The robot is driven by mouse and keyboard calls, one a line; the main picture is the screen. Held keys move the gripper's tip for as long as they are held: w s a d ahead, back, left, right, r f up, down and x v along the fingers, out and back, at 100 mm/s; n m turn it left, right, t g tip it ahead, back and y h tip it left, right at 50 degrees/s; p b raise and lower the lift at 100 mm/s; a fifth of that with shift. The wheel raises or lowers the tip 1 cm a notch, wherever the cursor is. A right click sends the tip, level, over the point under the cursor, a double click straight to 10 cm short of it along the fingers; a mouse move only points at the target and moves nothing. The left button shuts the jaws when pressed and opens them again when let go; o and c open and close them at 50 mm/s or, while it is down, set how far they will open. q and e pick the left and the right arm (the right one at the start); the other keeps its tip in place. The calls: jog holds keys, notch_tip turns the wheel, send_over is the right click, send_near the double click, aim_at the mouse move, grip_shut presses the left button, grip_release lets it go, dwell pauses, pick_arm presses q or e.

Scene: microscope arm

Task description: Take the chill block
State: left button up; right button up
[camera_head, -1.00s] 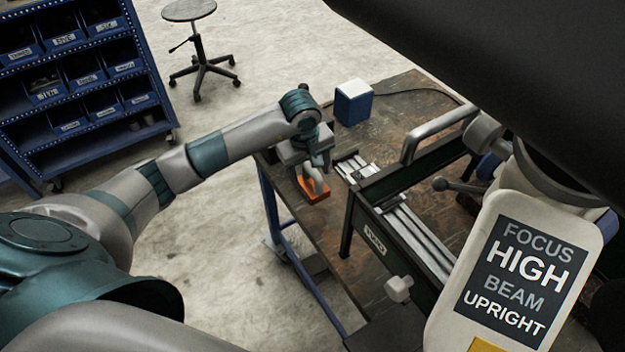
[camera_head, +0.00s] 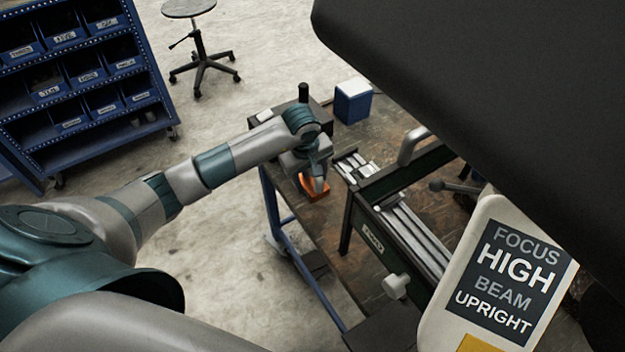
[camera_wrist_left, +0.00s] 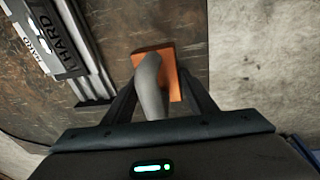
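A flat orange block (camera_head: 315,192) with a grey upright handle lies on the brown bench, near its left edge; I take it for the chill block. My left gripper (camera_head: 316,176) is right above it and hides part of it. In the left wrist view, the orange block (camera_wrist_left: 172,72) shows with its grey curved handle (camera_wrist_left: 150,82) rising between the fingers of my left gripper (camera_wrist_left: 160,98). The fingers stand apart on either side, with gaps to the handle, so the gripper is open. My right gripper is not in view.
A metal-railed device (camera_head: 410,225) stands right of the block, with small pale pieces (camera_head: 355,165) beside it. A blue box with white lid (camera_head: 353,101) is behind. A large black shape and a pale sign panel (camera_head: 502,275) cover the right. A blue shelf (camera_head: 75,85) stands far left.

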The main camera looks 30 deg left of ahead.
pick_arm(q)
jog(key=c, duration=0.5)
jog(key=shift+r, duration=0.15)
grip_shut()
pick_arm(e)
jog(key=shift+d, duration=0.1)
pick_arm(q)
jog(key=shift+w+r, duration=0.1)
jog(key=shift+r, duration=0.05)
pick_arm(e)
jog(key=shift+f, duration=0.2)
